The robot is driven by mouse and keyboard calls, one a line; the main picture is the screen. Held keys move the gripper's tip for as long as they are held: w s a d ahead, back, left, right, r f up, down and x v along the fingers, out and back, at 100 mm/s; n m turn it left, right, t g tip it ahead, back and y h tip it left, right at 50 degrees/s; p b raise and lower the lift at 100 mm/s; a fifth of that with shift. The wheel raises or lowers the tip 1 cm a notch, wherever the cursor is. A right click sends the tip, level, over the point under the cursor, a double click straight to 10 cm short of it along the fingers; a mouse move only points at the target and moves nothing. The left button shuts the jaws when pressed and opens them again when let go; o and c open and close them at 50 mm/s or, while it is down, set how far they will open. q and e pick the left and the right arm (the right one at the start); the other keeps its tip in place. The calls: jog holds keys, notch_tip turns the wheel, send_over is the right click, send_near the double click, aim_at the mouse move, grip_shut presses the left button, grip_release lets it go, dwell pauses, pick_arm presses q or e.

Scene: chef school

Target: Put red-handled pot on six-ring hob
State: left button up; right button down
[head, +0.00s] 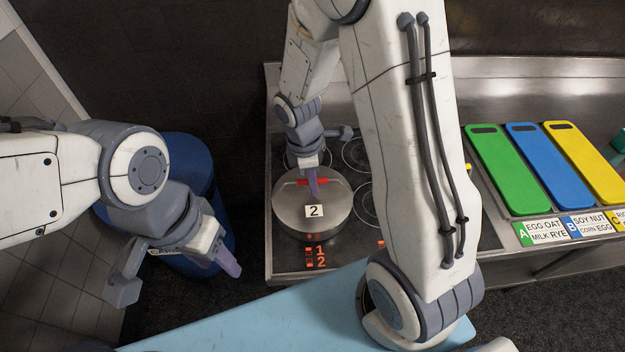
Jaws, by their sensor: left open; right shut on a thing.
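The red-handled pot (292,213) is a steel pot with a lid labelled "2" and a red handle (319,182) at its far side. It is over the left part of the black six-ring hob (285,259); I cannot tell whether it rests on the surface or hangs just above it. My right gripper (313,184) is shut on the red handle from above. My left gripper (229,262) is open and empty, left of the hob and above the floor. My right arm hides part of the hob's right side.
Green (501,168), blue (546,160) and yellow (582,160) boards lie on the steel counter at right, with allergen labels before them. A blue bin (190,165) stands left of the hob. A light blue surface (270,325) is in front.

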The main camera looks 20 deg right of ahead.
jog(key=c, duration=0.8)
grip_release()
jog(key=shift+f, duration=0.15)
jog(key=shift+r, duration=0.2)
notch_tip(320, 180, up, 11)
jog(key=a, duration=0.1)
jog(key=s+a+r+m+y, duration=0.1)
jog(key=s+a+m, duration=0.2)
jog(key=s+a, duration=0.3)
jog(key=s+a+r+m+y, duration=0.1)
jog(key=s+a+m, duration=0.3)
jog(key=s, duration=0.8)
jog(key=shift+a+r+m+b, duration=0.2)
jog(key=shift+a+m+b, duration=0.15)
jog(key=shift+a, duration=0.5)
